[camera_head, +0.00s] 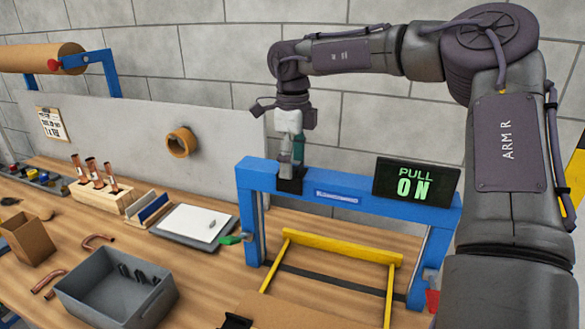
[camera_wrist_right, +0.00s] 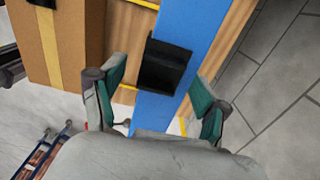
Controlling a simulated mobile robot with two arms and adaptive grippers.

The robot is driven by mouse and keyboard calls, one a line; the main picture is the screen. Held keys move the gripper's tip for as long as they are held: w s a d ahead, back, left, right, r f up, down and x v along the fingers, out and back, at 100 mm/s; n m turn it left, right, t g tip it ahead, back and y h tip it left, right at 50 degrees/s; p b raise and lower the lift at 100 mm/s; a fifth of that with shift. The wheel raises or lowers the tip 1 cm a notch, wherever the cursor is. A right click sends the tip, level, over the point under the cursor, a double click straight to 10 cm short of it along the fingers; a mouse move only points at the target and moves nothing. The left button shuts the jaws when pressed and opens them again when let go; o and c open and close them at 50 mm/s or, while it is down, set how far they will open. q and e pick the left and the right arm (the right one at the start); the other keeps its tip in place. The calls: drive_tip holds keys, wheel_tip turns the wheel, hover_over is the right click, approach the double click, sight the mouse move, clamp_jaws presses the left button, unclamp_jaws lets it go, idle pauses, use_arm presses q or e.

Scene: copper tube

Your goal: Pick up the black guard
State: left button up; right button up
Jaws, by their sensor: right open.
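The black guard (camera_head: 290,184) is a small dark piece on the left part of the blue frame's top beam (camera_head: 335,194). In the right wrist view the guard (camera_wrist_right: 164,66) looks like a black, squarish, hollow piece on the blue beam (camera_wrist_right: 185,35). My right gripper (camera_head: 297,152) points down just above the guard. In its wrist view the gripper (camera_wrist_right: 158,80) is open, its green-padded fingers on either side of the guard's near end. No contact can be made out. The left gripper is not in view.
A PULL ON sign (camera_head: 416,182) stands at the beam's right. A yellow bar frame (camera_head: 345,247) sits beneath the beam. A grey bin (camera_head: 117,295), clipboard (camera_head: 195,222) and wooden block with copper tubes (camera_head: 100,195) are to the left. A cardboard box (camera_wrist_right: 60,45) shows in the wrist view.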

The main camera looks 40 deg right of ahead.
drive_tip(key=c, duration=1.2)
